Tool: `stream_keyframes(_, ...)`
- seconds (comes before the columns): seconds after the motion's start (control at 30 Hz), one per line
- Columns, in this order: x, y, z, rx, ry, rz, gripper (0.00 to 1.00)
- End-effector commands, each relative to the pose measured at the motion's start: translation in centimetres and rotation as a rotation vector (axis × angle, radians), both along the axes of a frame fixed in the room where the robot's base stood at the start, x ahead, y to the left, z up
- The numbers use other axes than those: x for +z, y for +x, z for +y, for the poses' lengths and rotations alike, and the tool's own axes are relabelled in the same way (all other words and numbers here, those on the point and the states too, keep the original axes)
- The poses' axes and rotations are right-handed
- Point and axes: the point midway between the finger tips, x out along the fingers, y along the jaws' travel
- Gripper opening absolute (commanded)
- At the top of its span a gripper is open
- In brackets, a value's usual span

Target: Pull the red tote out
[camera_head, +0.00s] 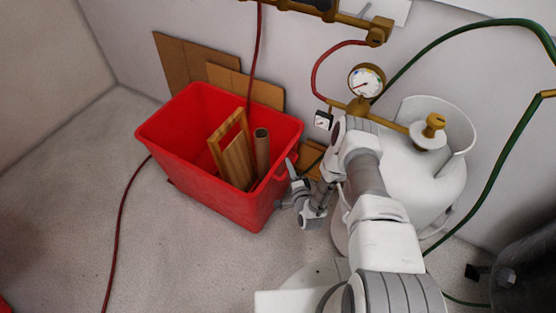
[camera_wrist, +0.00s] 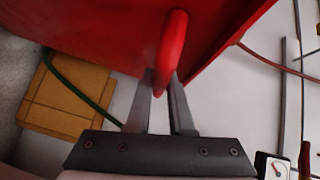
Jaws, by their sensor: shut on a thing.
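The red tote (camera_head: 212,195) stands on the floor left of my arm, near the back wall. It holds a wooden frame, boards and a brown tube. My gripper (camera_head: 290,182) is at the tote's right end. In the wrist view, the fingers of my gripper (camera_wrist: 162,92) are shut on the tote's red handle (camera_wrist: 171,50), one finger on each side. The tote's red wall (camera_wrist: 95,35) fills the top of that view. In the head view my gripper partly hides the handle.
A white gas tank (camera_head: 432,175) with brass fittings and a gauge (camera_head: 366,82) stands right of the tote, close to my arm. Cardboard sheets (camera_head: 180,62) lean on the wall behind. A red hose (camera_head: 118,230) lies on the floor at left. Floor in front is clear.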

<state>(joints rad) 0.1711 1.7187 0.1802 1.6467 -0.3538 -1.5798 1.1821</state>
Motion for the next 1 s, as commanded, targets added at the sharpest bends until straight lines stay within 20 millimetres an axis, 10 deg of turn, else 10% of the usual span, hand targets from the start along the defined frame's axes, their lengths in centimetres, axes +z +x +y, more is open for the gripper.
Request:
stream_keyframes(0.3,0.0,-2.9,-4.4,-0.006,-0.001,0.003,0.00)
stream_keyframes(0.73,0.0,-3.3,-5.0,-0.004,0.000,0.001,0.00)
stream_keyframes(0.8,0.0,-3.3,-5.0,-0.004,0.000,0.001,0.29)
stream_keyframes(1.0,0.0,-3.3,-4.9,-0.003,0.000,0.001,0.49)
